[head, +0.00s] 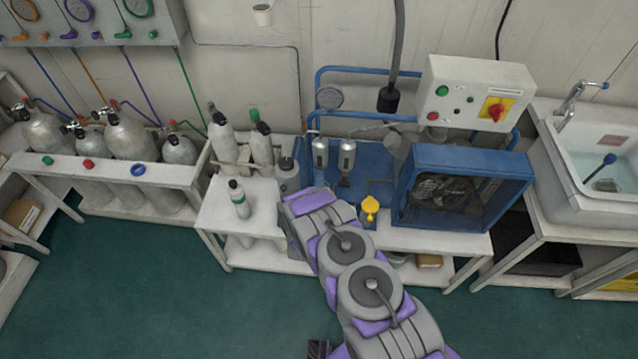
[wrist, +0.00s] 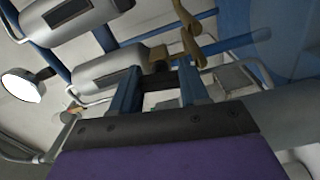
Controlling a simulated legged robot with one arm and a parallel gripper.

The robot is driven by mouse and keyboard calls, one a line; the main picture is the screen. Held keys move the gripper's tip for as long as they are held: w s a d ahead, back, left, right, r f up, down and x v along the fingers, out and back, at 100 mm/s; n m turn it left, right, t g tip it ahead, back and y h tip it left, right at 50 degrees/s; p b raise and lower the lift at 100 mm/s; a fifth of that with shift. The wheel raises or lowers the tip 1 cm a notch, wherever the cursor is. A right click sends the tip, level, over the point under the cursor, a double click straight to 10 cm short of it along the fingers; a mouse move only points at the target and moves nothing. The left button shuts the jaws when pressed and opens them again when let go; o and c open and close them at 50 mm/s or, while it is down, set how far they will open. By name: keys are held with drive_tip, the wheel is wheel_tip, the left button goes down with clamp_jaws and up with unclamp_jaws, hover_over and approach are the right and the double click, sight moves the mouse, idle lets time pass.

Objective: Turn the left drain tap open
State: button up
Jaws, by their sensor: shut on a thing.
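My gripper (wrist: 157,82) shows in the wrist view with its two blue fingers apart, closed about a small dark part beneath the nearer metal cylinder (wrist: 97,72). This part looks like the left drain tap, but the fingers hide most of it, and I cannot tell its turn angle. In the head view, two silver cylinders (head: 320,151) stand side by side on the blue compressor unit. A yellow tap handle (head: 370,207) shows right of my arm. My arm hides the gripper and left tap there.
A blue fan housing (head: 463,190) stands right of the taps, below a control box (head: 474,93) with a red switch. Blue pipes run behind. The green floor in front is clear.

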drive_tip(key=shift+a+f, duration=0.1)
drive_tip(key=shift+a, duration=0.15)
drive_tip(key=o, duration=1.1)
drive_tip(key=shift+a, duration=0.15)
drive_tip(key=shift+c, duration=0.2)
drive_tip(key=shift+s+d, duration=0.1)
drive_tip(key=shift+d, duration=0.1)
drive_tip(key=s+p, duration=0.3)
drive_tip(key=s, duration=1.4)
drive_tip(key=shift+a+p, duration=0.3)
drive_tip(key=shift+a, duration=0.1)
drive_tip(key=shift+s+f, duration=0.1)
